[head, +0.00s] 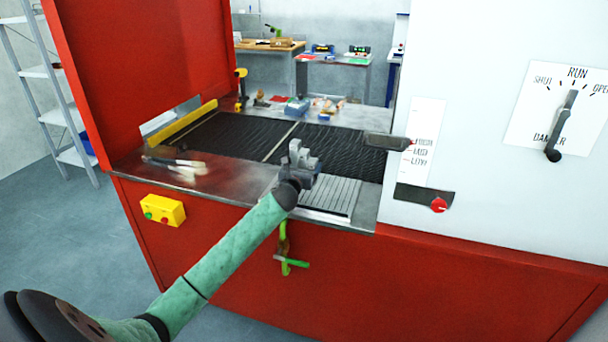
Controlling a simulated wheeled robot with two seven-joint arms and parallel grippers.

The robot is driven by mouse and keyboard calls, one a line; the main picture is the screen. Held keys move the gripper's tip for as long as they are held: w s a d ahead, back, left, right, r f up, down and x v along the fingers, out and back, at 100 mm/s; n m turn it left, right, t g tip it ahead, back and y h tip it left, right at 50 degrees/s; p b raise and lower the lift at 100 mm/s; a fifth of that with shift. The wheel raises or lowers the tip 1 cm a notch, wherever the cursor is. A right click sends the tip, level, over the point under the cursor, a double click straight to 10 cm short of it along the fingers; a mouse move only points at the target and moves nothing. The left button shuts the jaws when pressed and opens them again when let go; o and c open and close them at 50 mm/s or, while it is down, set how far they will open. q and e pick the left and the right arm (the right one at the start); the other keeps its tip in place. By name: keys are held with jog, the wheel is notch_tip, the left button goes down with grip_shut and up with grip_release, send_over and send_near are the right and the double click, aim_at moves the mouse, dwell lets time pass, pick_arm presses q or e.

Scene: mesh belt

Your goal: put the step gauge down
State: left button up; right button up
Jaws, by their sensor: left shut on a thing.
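My left gripper (304,164) reaches in from the lower left on its green-sleeved arm. It is over the front of the machine's bed, by the ribbed metal plate (338,196). It is shut on a small grey, stepped-looking piece (296,150), which seems to be the step gauge. The piece and the grey jaws blend together, so its full outline is hard to tell. I cannot tell whether it touches the surface beneath. My right gripper is not in view.
The black mesh belt (223,137) lies behind, with a yellow bar (182,126) at its left. Brushes (175,163) lie on the metal ledge. A dark handle (388,142) juts from the white panel at right. A green clamp (287,262) hangs at the front edge.

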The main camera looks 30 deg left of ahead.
pick_arm(q)
jog(key=shift+f+p, duration=0.75)
jog(key=shift+f, duration=1.2)
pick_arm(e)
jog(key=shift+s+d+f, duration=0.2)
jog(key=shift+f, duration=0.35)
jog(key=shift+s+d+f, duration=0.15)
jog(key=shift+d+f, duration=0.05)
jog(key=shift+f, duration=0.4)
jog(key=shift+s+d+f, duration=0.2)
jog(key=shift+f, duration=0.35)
pick_arm(q)
jog(key=shift+f, duration=0.1)
jog(key=o, duration=1.3)
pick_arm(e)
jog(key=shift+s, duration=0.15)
pick_arm(q)
jog(key=shift+s, duration=0.2)
jog(key=b+v, duration=0.3)
jog(key=v, duration=0.7)
jog(key=shift+d, duration=0.1)
jog(key=shift+b+v, duration=0.3)
jog(key=shift+v, duration=0.55)
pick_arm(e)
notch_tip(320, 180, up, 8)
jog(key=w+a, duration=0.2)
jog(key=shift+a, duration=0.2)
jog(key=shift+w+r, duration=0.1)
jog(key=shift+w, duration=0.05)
